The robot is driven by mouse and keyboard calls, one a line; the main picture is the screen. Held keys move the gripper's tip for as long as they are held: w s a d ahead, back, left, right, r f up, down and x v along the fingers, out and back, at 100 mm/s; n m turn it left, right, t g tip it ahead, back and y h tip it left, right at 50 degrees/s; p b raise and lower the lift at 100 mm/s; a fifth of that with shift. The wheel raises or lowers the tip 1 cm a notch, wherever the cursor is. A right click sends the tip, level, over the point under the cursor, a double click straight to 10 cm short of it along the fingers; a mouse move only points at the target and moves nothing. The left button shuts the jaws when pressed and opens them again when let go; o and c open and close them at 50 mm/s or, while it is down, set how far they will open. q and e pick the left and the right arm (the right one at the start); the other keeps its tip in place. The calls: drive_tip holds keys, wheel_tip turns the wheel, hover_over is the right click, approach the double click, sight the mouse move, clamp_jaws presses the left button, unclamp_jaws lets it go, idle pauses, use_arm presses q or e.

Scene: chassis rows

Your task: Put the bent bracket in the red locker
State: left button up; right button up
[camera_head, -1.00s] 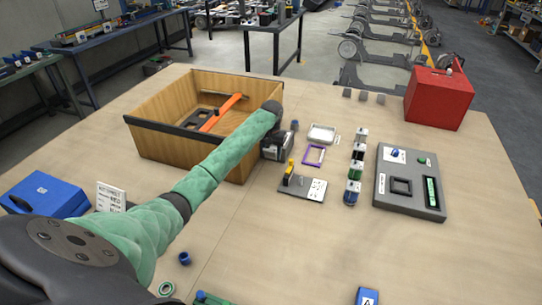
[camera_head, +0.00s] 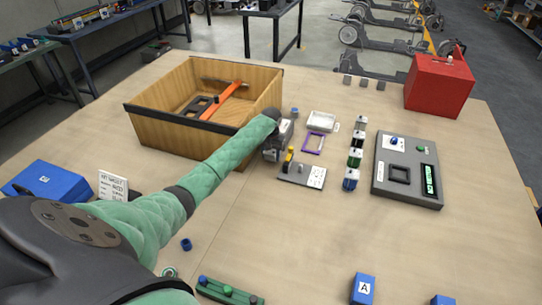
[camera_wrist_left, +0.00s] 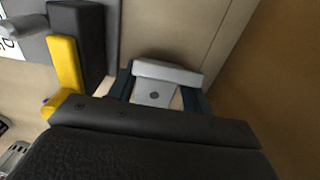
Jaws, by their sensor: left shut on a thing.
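The red locker (camera_head: 438,88) stands at the far right of the table, with a handle on top; I cannot see an opening. My left gripper (camera_head: 276,152) is low over the table, between the wooden bin and the grey board with the yellow part. In the left wrist view, the left gripper (camera_wrist_left: 158,98) is shut on a pale grey piece with a hole in its plate and a raised lip, which looks like the bent bracket (camera_wrist_left: 155,92). Its lower part is hidden by the gripper body. In the head view the bracket is not clear. My right gripper is not in view.
The wooden bin (camera_head: 160,136) stands close left of my left gripper. The small grey board (camera_head: 316,177) is just right of it. A purple frame (camera_head: 314,143), a white tray (camera_head: 322,121), a column of small blocks (camera_head: 355,157) and a grey panel (camera_head: 408,190) lie toward the locker.

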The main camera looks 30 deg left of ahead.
use_arm(q)
drive_tip(key=shift+f, duration=0.9)
drive_tip(key=o, duration=1.1)
drive_tip(key=shift+f, duration=0.1)
